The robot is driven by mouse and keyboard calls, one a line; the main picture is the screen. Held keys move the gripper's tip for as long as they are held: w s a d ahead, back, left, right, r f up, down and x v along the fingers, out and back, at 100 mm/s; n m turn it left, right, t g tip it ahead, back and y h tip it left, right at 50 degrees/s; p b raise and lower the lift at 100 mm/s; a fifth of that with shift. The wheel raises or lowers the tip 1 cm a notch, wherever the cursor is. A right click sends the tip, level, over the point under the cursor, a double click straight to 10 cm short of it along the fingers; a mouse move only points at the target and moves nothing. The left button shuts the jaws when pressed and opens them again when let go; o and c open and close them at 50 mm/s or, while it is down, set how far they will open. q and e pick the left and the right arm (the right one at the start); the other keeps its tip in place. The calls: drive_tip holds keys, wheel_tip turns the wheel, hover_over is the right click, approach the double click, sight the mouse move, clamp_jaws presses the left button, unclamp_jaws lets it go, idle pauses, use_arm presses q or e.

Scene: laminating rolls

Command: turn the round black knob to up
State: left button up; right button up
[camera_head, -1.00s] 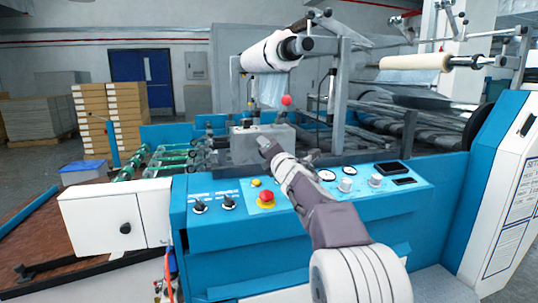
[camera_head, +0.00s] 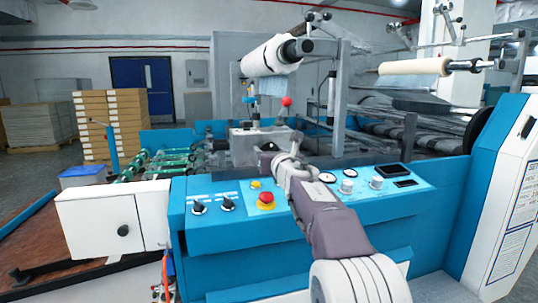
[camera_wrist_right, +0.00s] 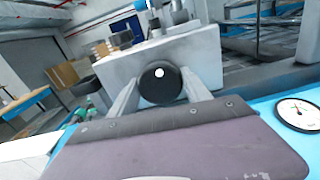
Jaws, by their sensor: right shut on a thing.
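The round black knob (camera_wrist_right: 160,88) is on the front of a grey metal box (camera_wrist_right: 115,80) in the right wrist view. A white dot shows on its face, a little above the middle. My right gripper (camera_wrist_right: 161,80) has one finger on each side of the knob and is shut on it. In the head view my right gripper (camera_head: 270,150) reaches over the blue control panel to the front of the grey box (camera_head: 245,145). The knob is mostly hidden there by the gripper. My left gripper is not in view.
The blue panel (camera_head: 222,230) below my right arm carries a red emergency button (camera_head: 265,200), several small knobs and gauges. A red ball-topped lever (camera_head: 286,101) stands behind the grey box. A film roll (camera_head: 270,55) hangs above.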

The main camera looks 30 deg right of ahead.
drive_tip(key=shift+f+n, duration=0.15)
drive_tip(key=shift+n, duration=0.85)
drive_tip(key=o, duration=1.3)
drive_tip(key=shift+o, duration=0.2)
drive_tip(key=b+v, duration=0.1)
drive_tip(key=v, duration=0.8)
drive_tip(key=shift+b, duration=0.4)
